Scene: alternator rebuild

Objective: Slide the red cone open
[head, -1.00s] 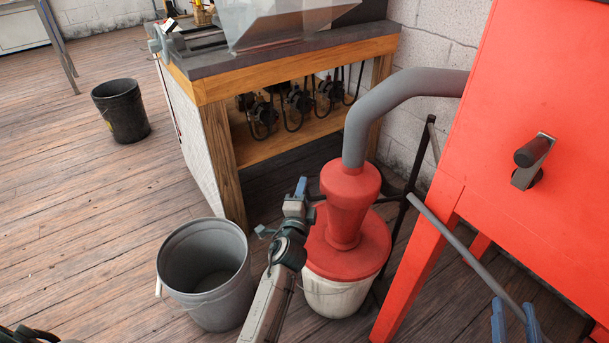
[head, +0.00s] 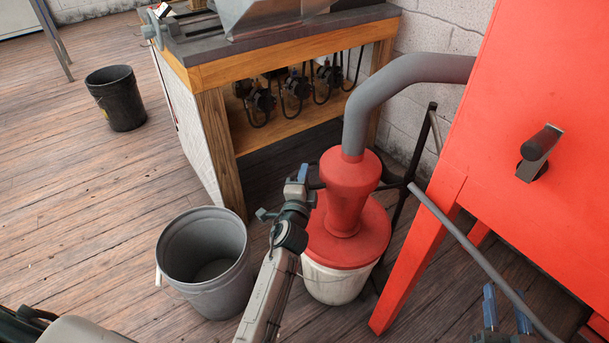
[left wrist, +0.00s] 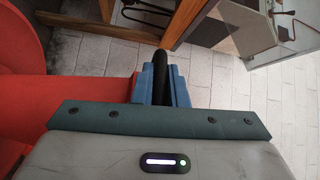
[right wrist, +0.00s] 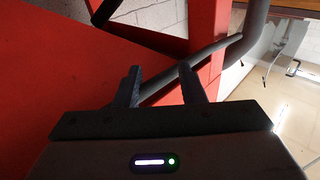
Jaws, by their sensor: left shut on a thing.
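The red cone (head: 349,190) stands upright on the red lid (head: 368,244) of a white bucket (head: 332,284). A grey hose (head: 380,92) joins its top. My left gripper (head: 302,179) is at the cone's left side. Its blue fingers are shut on a short black handle (left wrist: 172,72), which also shows beside the cone in the head view (head: 316,186). The cone's red side (left wrist: 80,88) fills the left of the left wrist view.
A red cabinet (head: 540,80) with a dark crank handle (head: 540,152) stands on the right. An open grey bucket (head: 225,285) stands left of my left arm. A wooden workbench (head: 215,75) is behind. A black bucket (head: 122,115) and open floor lie further left.

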